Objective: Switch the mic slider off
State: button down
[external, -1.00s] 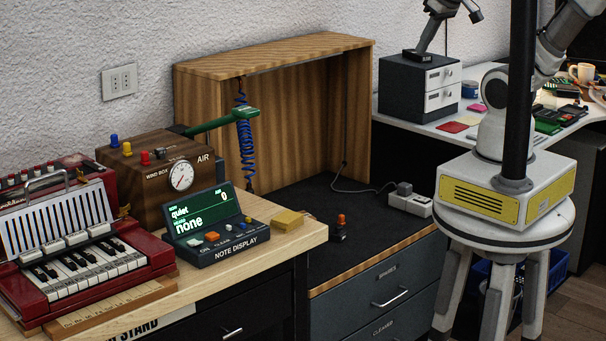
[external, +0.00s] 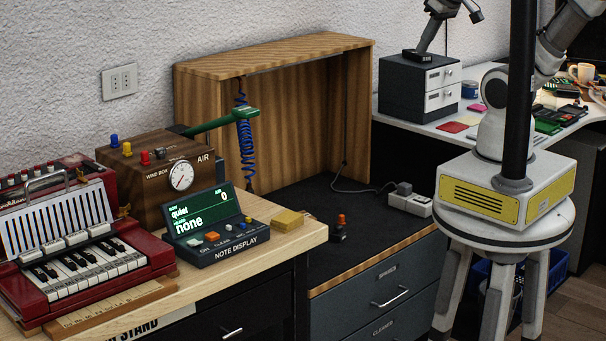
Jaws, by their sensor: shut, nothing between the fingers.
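The note display (external: 228,252) is a dark sloped box on the light wooden worktop. Its green screen (external: 200,210) reads "quiet", "none" and "0". My gripper is out of view; my arm runs off the top right.
A red accordion-like keyboard (external: 80,265) stands left of the display. A wooden wind box (external: 150,180) with a gauge is behind it. A yellow block (external: 287,220) lies just right of the display. A lower dark surface (external: 325,205) holds a small red-topped item (external: 340,228).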

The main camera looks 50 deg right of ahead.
jog(key=w+a+r+g+y+b, duration=0.1)
jog(key=w+a+g, duration=0.1)
jog(key=w+a, duration=0.9)
jog(key=w+a+r+g, duration=0.2)
jog(key=w+a+g, duration=0.1)
jog(key=w+a, duration=0.8)
jog(key=w+a+f+g+b, duration=0.1)
jog(key=w+a+f, duration=0.2)
jog(key=a+f, duration=0.3)
jog(key=w+a+f+g, duration=0.2)
jog(key=w+a+f, duration=0.2)
jog(key=a+f, duration=0.15)
jog(key=shift+g+h, duration=0.5)
jog(key=shift+g, duration=0.4)
jog(key=s+a+f, duration=0.1)
jog(key=a+f, duration=0.2)
jog(key=f, duration=0.2)
jog(key=s+a+f, duration=0.1)
jog(key=a+f, duration=0.1)
jog(key=f, duration=0.3)
jog(key=s+a+f, duration=0.1)
jog(key=a+f, duration=0.2)
jog(key=f, duration=0.2)
jog(key=shift+s+a+f+b, duration=0.15)
jog(key=shift+s+a+b, duration=0.15)
jog(key=shift+s+a, duration=0.1)
jog(key=shift+s+f, duration=0.15)
jog(key=shift+f, duration=0.15)
jog(key=shift+f, duration=0.1)
